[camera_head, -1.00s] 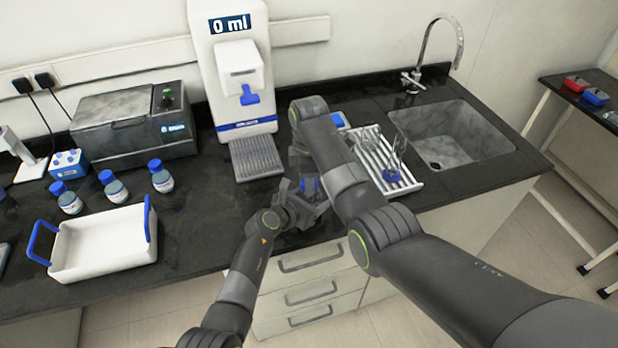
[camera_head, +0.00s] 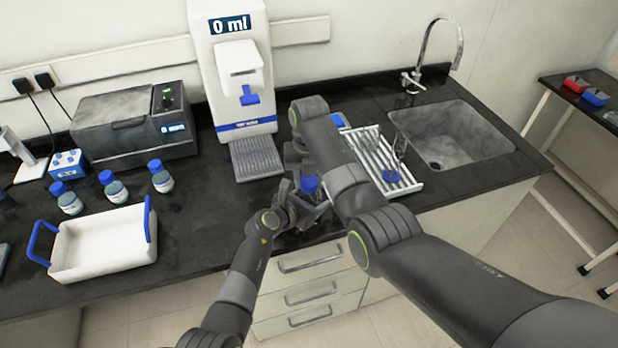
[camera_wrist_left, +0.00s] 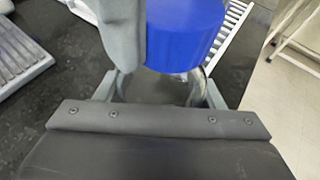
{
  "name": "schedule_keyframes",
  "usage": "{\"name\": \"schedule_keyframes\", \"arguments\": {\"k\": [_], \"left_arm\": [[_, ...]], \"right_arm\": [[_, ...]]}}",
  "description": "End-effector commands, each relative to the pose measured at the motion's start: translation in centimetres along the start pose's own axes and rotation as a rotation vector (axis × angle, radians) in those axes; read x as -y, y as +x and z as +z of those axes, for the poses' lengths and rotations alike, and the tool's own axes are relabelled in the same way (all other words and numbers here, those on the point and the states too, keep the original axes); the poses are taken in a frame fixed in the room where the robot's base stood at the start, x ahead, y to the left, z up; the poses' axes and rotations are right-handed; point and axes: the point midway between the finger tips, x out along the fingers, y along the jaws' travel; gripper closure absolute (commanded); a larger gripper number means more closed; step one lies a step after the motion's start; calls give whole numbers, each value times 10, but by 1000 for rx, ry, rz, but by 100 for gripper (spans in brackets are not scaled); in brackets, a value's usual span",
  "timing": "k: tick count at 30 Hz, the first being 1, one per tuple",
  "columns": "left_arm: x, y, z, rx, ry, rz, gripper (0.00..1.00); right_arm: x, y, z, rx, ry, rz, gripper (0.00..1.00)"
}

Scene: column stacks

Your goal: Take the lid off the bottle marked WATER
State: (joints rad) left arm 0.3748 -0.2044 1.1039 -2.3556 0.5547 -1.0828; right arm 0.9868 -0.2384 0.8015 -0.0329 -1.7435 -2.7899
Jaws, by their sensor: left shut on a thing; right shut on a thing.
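My left gripper (camera_head: 300,207) is shut on a clear glass bottle (camera_wrist_left: 155,88) over the counter's front edge. The bottle shows between its fingers in the left wrist view, and its label is not visible. A blue lid (camera_head: 310,184) is at the bottle's top; it fills the top middle of the left wrist view (camera_wrist_left: 185,38). My right gripper (camera_head: 300,172) reaches down from above, mostly hidden behind its own arm. One of its grey fingers presses the lid's left side in the left wrist view, shut on the lid. I cannot tell whether lid and bottle still touch.
Several blue-capped bottles (camera_head: 114,187) stand at left behind a white tray (camera_head: 103,272) with blue handles. A dispenser (camera_head: 229,60) reading 0 ml stands at the back. A white rack (camera_head: 411,184) with glassware and a sink (camera_head: 450,135) lie to the right.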

Motion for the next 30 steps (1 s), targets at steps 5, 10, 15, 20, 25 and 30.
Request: {"name": "schedule_keyframes", "arguments": {"k": [5,10,15,20,25,30], "left_arm": [[1,0,-1,-2,-1,-2,100],[1,0,-1,-2,-1,-2,100],[1,0,-1,-2,-1,-2,100],[1,0,-1,-2,-1,-2,100],[1,0,-1,-2,-1,-2,100],[1,0,-1,-2,-1,-1,100]], "right_arm": [[0,-1,1,4,-118,0,88],[0,-1,1,4,-130,0,88],[0,-1,1,3,-128,0,58],[0,0,0,2,-127,0,39],[0,0,0,1,-127,0,39],[0,-7,1,2,-127,0,39]]}}
